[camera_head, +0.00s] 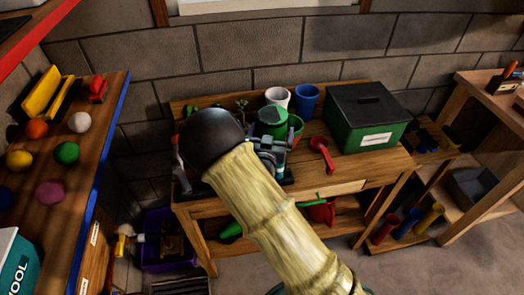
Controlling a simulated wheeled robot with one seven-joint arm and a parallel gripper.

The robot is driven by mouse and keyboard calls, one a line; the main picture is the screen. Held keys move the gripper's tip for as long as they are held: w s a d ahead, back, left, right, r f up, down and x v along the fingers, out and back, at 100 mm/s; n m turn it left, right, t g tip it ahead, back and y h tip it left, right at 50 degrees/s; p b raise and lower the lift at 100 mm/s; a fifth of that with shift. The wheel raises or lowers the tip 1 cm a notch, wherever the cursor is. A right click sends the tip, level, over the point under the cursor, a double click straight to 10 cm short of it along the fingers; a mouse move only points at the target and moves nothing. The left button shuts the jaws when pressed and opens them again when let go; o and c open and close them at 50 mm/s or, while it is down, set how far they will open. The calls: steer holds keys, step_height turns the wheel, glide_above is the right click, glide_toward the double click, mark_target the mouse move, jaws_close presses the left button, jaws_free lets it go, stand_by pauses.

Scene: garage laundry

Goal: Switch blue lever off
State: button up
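I cannot make out a blue lever for certain. A grey device (270,147) with small bluish parts stands on the wooden workbench (345,165), on a dark base. My arm covers much of it, so its lever position cannot be read. My arm crosses the middle of the view, its pale bamboo-like link rising from the bottom right to a black rounded joint at the upper left. My gripper is not seen; it may be hidden behind the arm.
The bench also holds white (278,97) and blue (306,98) cups, a green container (273,122), a red tool (322,152) and a lidded green box (367,125). A shelf (105,110) with several coloured balls is at left. A wooden table (490,95) is at right.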

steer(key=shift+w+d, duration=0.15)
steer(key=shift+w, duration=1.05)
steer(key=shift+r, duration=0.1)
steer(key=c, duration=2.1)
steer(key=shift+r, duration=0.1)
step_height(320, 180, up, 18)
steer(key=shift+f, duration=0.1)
